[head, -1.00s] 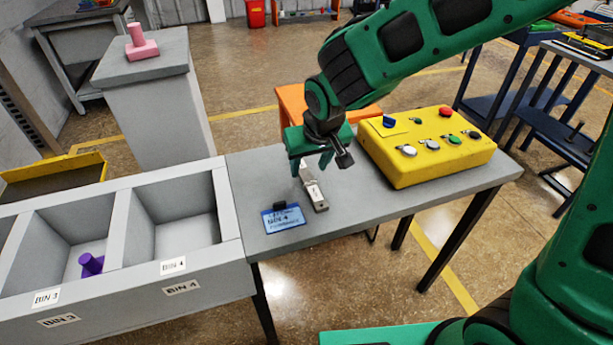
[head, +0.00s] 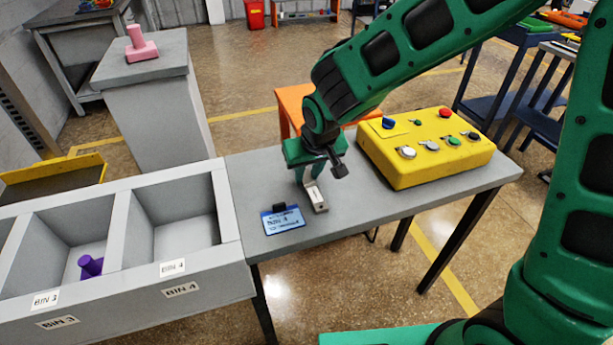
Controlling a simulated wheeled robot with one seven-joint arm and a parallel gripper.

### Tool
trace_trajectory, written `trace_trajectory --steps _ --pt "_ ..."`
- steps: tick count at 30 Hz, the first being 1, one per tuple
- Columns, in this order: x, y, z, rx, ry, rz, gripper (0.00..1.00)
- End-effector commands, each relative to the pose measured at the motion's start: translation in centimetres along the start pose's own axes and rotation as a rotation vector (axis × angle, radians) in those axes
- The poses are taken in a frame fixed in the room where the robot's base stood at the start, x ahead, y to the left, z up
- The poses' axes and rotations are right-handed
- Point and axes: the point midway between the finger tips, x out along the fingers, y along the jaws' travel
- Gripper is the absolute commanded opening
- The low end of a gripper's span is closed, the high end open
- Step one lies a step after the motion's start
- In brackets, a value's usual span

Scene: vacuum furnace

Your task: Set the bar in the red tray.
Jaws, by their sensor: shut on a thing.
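The bar (head: 317,199) is a small light grey metal piece on the grey table, right of the blue-screened display. The fingers hide part of the bar. The bar's near end seems to rest on or just above the table top; I cannot tell which. I see no red tray in this view.
A yellow button box (head: 423,150) stands right on the table (head: 365,205). Left are bin 3, holding a purple piece (head: 91,266), and empty bin 4 (head: 176,235). A pink piece (head: 140,46) stands on a grey pedestal.

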Motion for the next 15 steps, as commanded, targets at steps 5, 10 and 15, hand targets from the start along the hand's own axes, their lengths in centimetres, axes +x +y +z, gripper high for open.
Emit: trace_trajectory --steps 5,10,15 --pt "-0.3 0.0 -0.2 0.000 0.002 0.000 0.00" --pt "-1.7 0.0 -0.8 0.001 0.004 0.000 0.00" --pt "-4.5 -1.0 -1.7 -0.004 0.004 -0.003 0.00"
